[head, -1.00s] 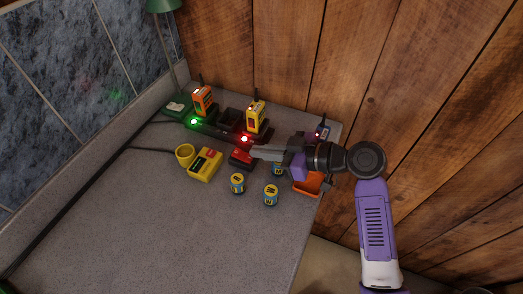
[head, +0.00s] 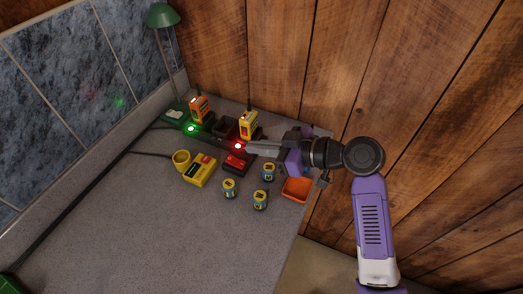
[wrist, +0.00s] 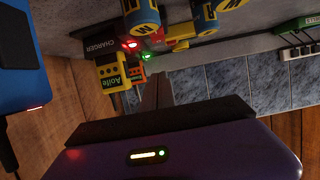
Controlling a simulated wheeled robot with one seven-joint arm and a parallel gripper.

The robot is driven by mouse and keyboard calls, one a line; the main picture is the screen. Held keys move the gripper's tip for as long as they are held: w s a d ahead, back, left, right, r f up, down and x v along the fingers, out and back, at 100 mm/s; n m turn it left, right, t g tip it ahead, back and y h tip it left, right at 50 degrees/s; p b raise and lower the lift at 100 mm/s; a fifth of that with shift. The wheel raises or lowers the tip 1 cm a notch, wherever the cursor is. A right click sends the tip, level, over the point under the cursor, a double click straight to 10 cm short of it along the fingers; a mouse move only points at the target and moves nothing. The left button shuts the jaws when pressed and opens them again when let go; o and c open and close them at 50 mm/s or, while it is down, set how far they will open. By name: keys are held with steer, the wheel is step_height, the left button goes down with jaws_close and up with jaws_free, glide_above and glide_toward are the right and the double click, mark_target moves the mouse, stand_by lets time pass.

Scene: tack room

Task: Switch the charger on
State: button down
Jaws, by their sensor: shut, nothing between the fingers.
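The charger (head: 212,137) is a long dark dock at the back of the counter. An orange handset (head: 200,108) and a yellow handset (head: 248,124) stand in it, with a vacant bay between them. A green light (head: 191,129) glows at its left and a red light (head: 238,146) further right. In the wrist view its side (wrist: 98,48) reads "CHARGER". My gripper (head: 249,149) is shut and empty, its tips close to the red light; contact cannot be told. It also shows in the wrist view (wrist: 158,82). My gripper hides the charger's right end. I cannot make out a switch.
A green lamp (head: 162,15) stands at back left. The front counter is clear. A wood wall stands behind.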

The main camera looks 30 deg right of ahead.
steer(key=s+d+b, duration=0.2)
steer(key=s+d, duration=0.3)
steer(key=s, duration=0.2)
steer(key=shift+d+r, duration=0.15)
steer(key=shift+r, duration=0.1)
steer(key=shift+s, duration=0.1)
